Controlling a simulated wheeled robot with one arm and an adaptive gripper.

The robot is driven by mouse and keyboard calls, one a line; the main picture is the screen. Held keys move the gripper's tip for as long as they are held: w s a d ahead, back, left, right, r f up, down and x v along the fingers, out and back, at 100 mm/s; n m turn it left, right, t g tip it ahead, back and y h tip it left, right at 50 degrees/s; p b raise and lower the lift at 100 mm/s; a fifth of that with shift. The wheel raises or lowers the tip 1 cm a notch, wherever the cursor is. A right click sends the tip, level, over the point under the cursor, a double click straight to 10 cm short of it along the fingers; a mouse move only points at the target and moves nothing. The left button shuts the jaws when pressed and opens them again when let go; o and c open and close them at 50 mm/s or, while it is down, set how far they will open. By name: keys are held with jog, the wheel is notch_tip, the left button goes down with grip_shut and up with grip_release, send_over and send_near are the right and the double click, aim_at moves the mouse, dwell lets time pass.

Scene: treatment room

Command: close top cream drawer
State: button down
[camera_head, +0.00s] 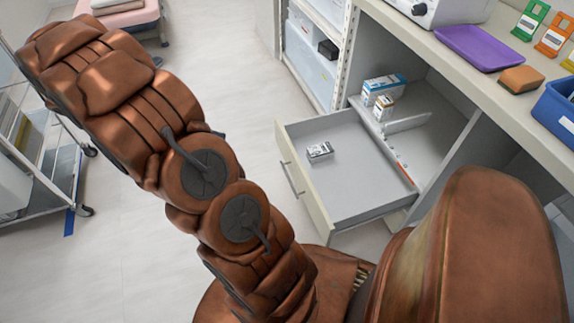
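The top cream drawer (302,186) is pulled out of the cabinet under the counter, right of the middle of the head view. Its front faces left and carries a grey bar handle (291,179). A small white-and-dark box (319,151) lies in the grey drawer tray. My copper-coloured arm rises on the left and its end is not recognisable as a gripper, so my gripper is not in view. No part of it shows at the drawer or handle.
The counter (459,73) above holds a purple tray (481,47), a brown sponge-like block (521,78) and a blue bin (559,112). Small boxes (384,88) stand in the cabinet behind the drawer. A wire cart (40,160) stands at left. Floor left of the drawer is clear.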

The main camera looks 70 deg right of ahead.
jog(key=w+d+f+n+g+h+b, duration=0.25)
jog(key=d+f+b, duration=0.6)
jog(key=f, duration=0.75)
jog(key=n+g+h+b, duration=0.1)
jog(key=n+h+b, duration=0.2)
jog(key=b, duration=0.4)
send_near(294, 156)
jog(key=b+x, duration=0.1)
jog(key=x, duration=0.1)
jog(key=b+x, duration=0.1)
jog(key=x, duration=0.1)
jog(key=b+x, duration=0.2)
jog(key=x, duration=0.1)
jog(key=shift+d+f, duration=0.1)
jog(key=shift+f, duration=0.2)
